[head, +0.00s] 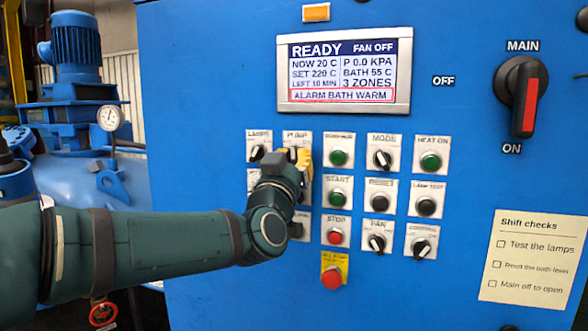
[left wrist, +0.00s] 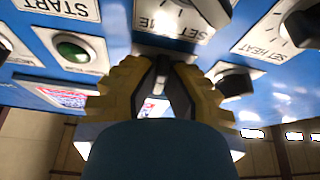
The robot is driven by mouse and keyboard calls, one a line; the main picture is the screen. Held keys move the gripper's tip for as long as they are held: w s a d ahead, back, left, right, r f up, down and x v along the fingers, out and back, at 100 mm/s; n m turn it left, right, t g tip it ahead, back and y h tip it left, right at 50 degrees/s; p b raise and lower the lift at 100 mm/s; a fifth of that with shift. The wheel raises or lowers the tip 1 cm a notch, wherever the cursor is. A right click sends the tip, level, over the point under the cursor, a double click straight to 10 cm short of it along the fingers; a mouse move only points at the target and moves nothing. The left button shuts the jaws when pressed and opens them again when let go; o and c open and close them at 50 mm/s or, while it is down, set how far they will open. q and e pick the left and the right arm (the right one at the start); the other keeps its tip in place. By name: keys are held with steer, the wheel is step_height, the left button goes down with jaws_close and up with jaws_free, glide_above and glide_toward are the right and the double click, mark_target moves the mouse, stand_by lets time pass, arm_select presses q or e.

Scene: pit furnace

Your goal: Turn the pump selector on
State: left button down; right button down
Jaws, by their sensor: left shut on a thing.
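The pump selector (head: 297,136) is in the top row of the blue panel, second from the left. Its label plate shows above my left gripper (head: 299,157), which covers most of its knob in the head view. In the left wrist view my left gripper (left wrist: 163,85) has its yellow fingers closed around the selector's dark knob (left wrist: 162,66). The way the knob points is hard to tell. The display (head: 344,75) reads READY, FAN OFF and ALARM BATH WARM. My right gripper is not in view.
The lamps knob (head: 257,152) is close on the left and a green button (head: 338,158) close on the right. More knobs and buttons lie below, with a red button on a yellow plate (head: 332,277). The main switch (head: 524,98) is far right, its red bar towards ON.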

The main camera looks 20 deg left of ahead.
arm_select(q)
steer(key=m+h+b, duration=0.1)
steer(key=m, duration=0.2)
steer(key=m+h+b, duration=0.1)
steer(key=m+h, duration=0.1)
steer(key=m, duration=0.1)
steer(key=shift+a+h+b, duration=0.15)
steer(key=shift+h+b, duration=0.15)
steer(key=shift+r+m+g+h+b, duration=0.1)
steer(key=shift+m+g+h+b, duration=0.5)
steer(key=shift+m, duration=1.2)
steer(key=shift+m+h, duration=0.3)
steer(key=c, duration=1)
jaws_free()
steer(key=v, duration=1.2)
